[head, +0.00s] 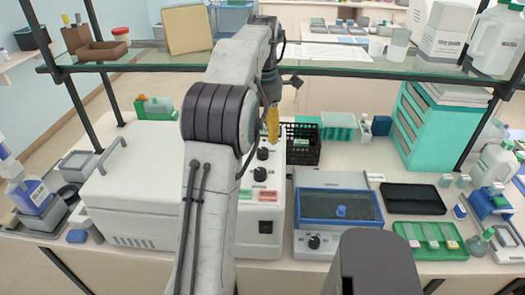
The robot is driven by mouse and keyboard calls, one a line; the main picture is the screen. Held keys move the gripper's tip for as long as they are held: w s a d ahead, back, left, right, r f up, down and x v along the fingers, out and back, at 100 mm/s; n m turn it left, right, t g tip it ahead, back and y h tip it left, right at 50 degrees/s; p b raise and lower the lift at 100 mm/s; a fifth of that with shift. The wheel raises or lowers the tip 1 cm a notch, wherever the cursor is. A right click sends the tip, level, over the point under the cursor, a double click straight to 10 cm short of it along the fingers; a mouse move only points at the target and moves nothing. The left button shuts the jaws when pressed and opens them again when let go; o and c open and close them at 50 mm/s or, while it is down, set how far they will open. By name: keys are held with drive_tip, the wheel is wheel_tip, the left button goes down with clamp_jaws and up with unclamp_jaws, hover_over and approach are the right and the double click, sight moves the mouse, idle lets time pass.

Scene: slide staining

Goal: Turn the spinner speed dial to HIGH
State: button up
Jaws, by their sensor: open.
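A white instrument (258,222) stands mid-bench, partly hidden behind my arm. Its panel carries black dials, one upper (262,153) and one lower (265,170), with green and red buttons (264,194) and a black switch below. Another black dial (314,242) is on the front of a blue-framed box (340,222). I cannot read the markings, so I cannot tell which dial is the spinner speed dial or its setting. My gripper (272,122) hangs above and just behind the upper dial, largely hidden by my arm; a yellow part shows. It is open, with nothing visible in it.
A glass shelf (330,66) crosses above the bench, close to my arm. A large white lidded box (135,190) stands left. A black basket (301,146) is right behind the instrument.

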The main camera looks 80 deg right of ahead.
sight(263, 150)
drive_tip(key=shift+f+b, duration=0.4)
drive_tip(key=shift+f, duration=3.1)
clamp_jaws()
